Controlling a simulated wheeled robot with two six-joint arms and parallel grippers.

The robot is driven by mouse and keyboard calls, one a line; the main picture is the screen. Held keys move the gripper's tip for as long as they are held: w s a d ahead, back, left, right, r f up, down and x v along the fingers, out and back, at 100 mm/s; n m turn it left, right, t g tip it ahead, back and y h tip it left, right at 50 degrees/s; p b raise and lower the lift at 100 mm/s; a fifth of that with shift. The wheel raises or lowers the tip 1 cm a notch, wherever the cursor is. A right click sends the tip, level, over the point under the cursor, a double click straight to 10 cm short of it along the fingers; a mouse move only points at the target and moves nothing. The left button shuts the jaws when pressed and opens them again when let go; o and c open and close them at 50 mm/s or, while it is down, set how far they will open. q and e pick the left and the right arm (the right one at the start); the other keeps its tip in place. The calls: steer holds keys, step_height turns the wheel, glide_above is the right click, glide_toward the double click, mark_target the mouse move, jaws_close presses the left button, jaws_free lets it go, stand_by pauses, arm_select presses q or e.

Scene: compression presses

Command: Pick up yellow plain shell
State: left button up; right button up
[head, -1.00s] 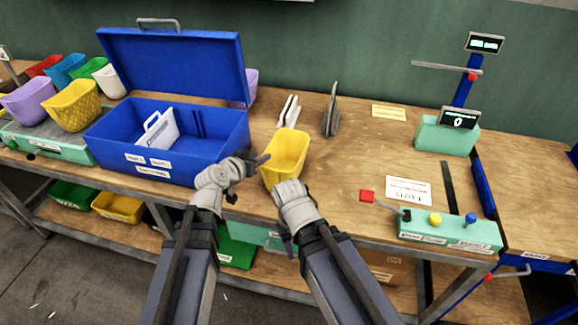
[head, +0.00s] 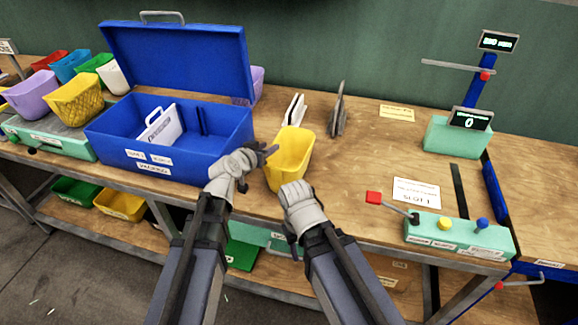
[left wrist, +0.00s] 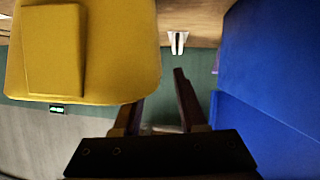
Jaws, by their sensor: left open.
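The yellow plain shell (head: 293,155) is a smooth open-topped bin standing on the bench, right of the blue box. My left gripper (head: 268,152) is open at the shell's left wall, with its fingertips overlapping that wall in the head view. In the left wrist view the shell (left wrist: 105,45) fills the upper left, and the open fingers (left wrist: 160,95) are beside its edge. The shell partly hides one finger; I cannot tell whether they touch.
The open blue box (head: 205,160) stands close on the left with a white part inside. A yellow textured bin (head: 75,100) stands farther left among coloured bins. White and grey plates stand behind the shell. A green control box (head: 460,238) is at the right; the bench between is mostly clear.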

mark_target(274, 143)
arm_select(q)
steer(key=b+x, duration=0.1)
steer(key=x, duration=0.3)
steer(key=shift+w+d, duration=0.2)
steer(key=shift+w, duration=0.05)
steer(key=shift+c, duration=0.4)
jaws_close()
stand_by(0.7)
